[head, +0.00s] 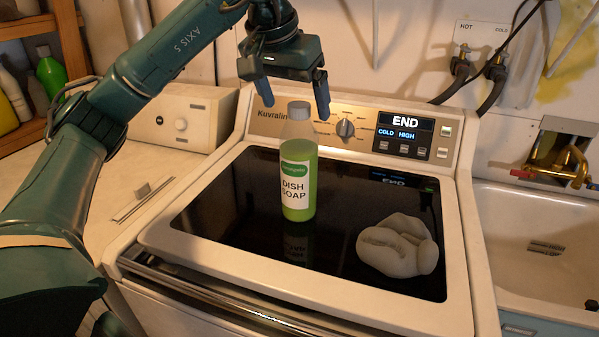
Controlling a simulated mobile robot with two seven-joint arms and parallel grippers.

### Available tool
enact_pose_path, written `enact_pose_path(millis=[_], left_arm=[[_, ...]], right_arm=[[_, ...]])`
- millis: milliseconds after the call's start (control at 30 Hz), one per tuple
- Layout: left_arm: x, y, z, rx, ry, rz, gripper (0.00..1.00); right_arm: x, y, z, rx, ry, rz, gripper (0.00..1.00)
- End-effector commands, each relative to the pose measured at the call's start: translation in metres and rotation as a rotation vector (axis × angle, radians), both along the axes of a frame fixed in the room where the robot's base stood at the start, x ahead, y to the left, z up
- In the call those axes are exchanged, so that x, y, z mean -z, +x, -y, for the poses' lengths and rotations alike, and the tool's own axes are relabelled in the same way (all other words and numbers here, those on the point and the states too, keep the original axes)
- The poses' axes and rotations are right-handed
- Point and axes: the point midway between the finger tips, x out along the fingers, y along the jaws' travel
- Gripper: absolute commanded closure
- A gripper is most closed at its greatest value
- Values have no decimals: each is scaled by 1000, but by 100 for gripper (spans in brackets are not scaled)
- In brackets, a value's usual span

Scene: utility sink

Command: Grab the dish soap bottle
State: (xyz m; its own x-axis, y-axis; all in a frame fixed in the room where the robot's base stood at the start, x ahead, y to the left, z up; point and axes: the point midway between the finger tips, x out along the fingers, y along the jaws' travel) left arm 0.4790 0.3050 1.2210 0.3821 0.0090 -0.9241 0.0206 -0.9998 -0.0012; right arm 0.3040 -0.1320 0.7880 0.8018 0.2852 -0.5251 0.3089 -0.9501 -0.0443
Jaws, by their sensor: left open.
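The dish soap bottle (297,172) is clear with green liquid, a white label and a grey cap. It stands upright on the dark glass lid (225,205) of the washing machine. My left gripper (296,98) is open and points down above the bottle. Its two blue fingertips are spread to the left and right of the cap, slightly higher in the picture. I cannot tell from this one view whether it is directly over the bottle. The jaws hold nothing. My right gripper does not show.
A crumpled white cloth-like thing (398,246) lies on the lid right of the bottle. The control panel (405,133) rises behind. A sink (545,240) with a brass tap (575,165) is at right. Another white machine (175,120) stands left. Free glass surrounds the bottle.

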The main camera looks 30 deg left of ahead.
Motion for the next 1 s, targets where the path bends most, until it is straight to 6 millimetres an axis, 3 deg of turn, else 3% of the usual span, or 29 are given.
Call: enact_pose_path(millis=[500,767,1000], left_arm=[[51,23,-1,0,-1,-1,12],[54,25,0,2,-1,1,12],[53,24,0,2,-1,1,32]], right_arm=[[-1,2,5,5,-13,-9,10],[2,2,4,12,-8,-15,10],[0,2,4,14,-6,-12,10]])
